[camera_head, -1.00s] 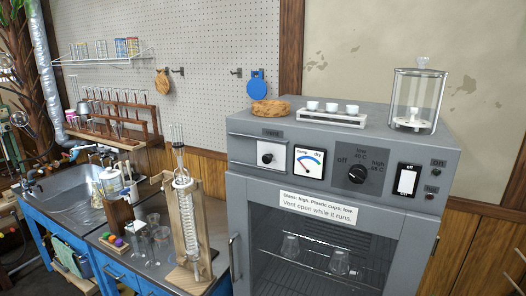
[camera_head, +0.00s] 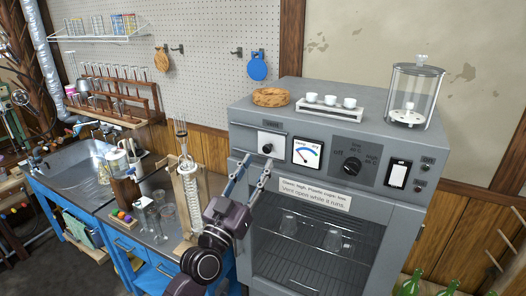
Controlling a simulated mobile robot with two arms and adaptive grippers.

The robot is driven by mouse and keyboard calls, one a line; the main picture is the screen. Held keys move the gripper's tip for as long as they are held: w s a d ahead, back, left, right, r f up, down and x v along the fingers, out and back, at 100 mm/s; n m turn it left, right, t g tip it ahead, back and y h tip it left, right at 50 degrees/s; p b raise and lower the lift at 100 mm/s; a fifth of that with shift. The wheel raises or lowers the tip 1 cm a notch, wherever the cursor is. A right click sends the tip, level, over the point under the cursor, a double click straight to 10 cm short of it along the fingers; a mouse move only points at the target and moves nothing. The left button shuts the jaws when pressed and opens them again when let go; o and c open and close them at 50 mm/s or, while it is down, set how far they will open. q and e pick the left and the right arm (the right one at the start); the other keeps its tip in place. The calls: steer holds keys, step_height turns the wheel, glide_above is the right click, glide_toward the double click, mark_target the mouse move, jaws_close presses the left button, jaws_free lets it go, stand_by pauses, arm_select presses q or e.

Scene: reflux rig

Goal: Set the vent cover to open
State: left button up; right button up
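The vent cover is a small light plate (camera_head: 271,140) with a dark knob, set in the upper left of the grey oven's front (camera_head: 302,135) under a small label too small to read. Whether it stands open or shut is hard to tell. My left gripper (camera_head: 255,166) is raised in front of the oven, just below the vent cover. Its two fingers are spread with nothing between them. The fingertips look close to the cover, but I cannot tell whether they touch it. My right gripper is not in view.
A dial (camera_head: 352,166), a gauge (camera_head: 307,153) and a switch (camera_head: 398,174) sit right of the vent. A cork ring (camera_head: 270,97), small cups and a glass jar (camera_head: 414,95) stand on the oven. Glassware on a wooden stand (camera_head: 187,195) is close left of my arm.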

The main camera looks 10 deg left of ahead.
mark_target(266, 150)
arm_select(q)
steer(key=shift+p+x, duration=0.35)
steer(key=shift+x, duration=1.85)
jaws_close()
steer(key=shift+f, duration=0.1)
